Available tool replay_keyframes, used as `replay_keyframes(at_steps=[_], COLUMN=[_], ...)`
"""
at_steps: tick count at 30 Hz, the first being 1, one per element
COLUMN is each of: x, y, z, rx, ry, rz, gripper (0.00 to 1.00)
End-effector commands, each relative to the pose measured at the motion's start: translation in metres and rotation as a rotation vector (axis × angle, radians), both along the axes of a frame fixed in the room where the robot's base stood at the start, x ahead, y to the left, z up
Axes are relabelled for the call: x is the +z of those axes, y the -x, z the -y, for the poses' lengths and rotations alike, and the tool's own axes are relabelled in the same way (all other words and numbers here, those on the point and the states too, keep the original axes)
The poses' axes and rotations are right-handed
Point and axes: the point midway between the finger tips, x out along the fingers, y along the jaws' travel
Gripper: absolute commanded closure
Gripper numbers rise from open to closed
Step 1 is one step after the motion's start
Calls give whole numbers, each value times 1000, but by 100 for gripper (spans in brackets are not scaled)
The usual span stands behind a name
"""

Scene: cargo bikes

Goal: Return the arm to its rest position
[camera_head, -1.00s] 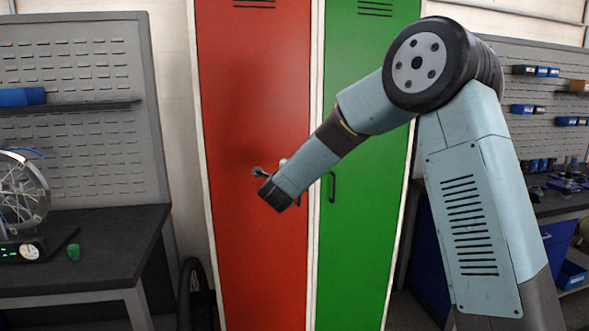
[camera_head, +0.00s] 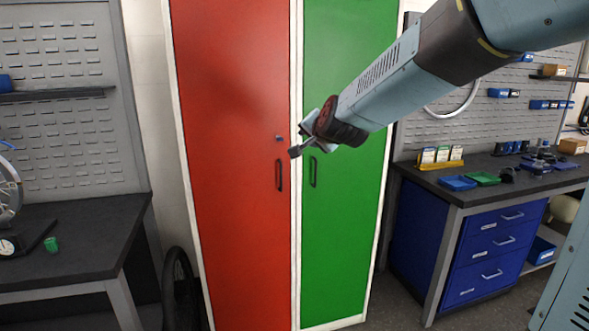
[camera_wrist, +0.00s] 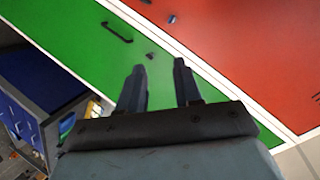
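My gripper (camera_head: 302,146) is in front of the two lockers in the head view, near the seam between them. In the wrist view my gripper (camera_wrist: 160,75) shows two dark fingers standing apart, with nothing between them but the green locker door behind. It is open and empty. My arm reaches in from the upper right of the head view. The red locker (camera_head: 225,220) and the green locker (camera_head: 335,245) are both shut. Whether the fingers touch a door cannot be told.
A workbench with blue drawers (camera_head: 495,250) stands to the right, with blue trays (camera_head: 457,183) and a green tray (camera_head: 482,178) on top. A dark workbench (camera_head: 90,235) stands to the left. A tyre (camera_head: 178,288) leans beside the red locker. Floor shows before the green locker.

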Motion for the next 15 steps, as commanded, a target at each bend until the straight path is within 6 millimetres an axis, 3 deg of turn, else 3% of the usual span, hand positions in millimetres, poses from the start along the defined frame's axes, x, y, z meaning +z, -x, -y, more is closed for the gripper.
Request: replay_keyframes(at_steps=[5,15], x=[0,-24], y=[55,172], z=[39,116], rx=[72,194], ry=[177,482], rz=[-81,-284], gripper=[66,66])
